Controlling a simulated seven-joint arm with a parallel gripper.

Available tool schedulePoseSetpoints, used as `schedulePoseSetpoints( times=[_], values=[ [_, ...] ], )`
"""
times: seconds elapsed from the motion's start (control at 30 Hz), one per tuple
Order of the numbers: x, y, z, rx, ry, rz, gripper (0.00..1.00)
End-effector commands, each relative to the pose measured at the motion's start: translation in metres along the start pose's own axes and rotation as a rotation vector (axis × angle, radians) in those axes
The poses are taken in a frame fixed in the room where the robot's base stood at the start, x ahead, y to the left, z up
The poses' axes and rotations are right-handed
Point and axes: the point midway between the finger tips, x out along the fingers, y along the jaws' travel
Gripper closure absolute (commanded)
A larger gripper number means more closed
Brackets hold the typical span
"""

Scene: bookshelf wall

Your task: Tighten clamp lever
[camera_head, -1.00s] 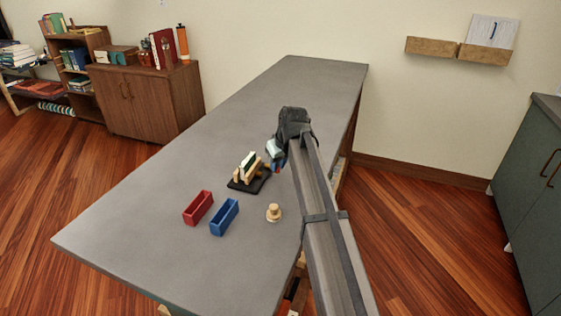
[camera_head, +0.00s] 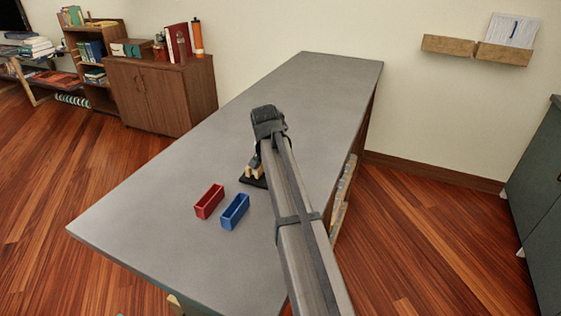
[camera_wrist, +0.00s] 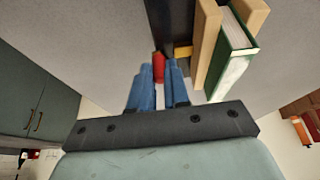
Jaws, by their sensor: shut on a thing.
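The clamp stands on a black base (camera_head: 252,181) on the grey table. My arm covers most of it in the head view. In the wrist view its two pale wooden jaws (camera_wrist: 206,40) stand on either side of a green book (camera_wrist: 234,50) with white pages. The red clamp lever (camera_wrist: 158,66) shows at the left of the jaws, next to the black base. My gripper (camera_wrist: 160,78), with blue fingers, is shut on the lever's red end. The fingers are beside the near wooden jaw, apart from the book. The fingertips are hidden in the head view.
A red bin (camera_head: 209,202) and a blue bin (camera_head: 234,211) sit on the table (camera_head: 160,235) left of the clamp, both empty-looking. The far part of the table is clear. A wooden cabinet (camera_head: 160,95) stands behind at the left.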

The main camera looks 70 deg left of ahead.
Motion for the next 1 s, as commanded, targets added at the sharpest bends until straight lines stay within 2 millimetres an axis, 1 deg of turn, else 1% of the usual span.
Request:
schedulePoseSetpoints(
  times=[0.1,0.33,0.83,0.87,1.0],
  values=[
    [-0.0002,-0.0039,0.0005,0.049,-0.001,0.021,1.00],
    [-0.0003,-0.0062,0.0007,0.106,-0.001,0.044,1.00],
    [-0.0003,-0.0070,0.0011,0.120,-0.001,0.049,1.00],
    [-0.0003,-0.0070,0.0011,0.120,-0.001,0.048,0.81],
    [-0.0004,-0.0069,0.0011,0.119,-0.001,0.049,0.68]
  ],
)
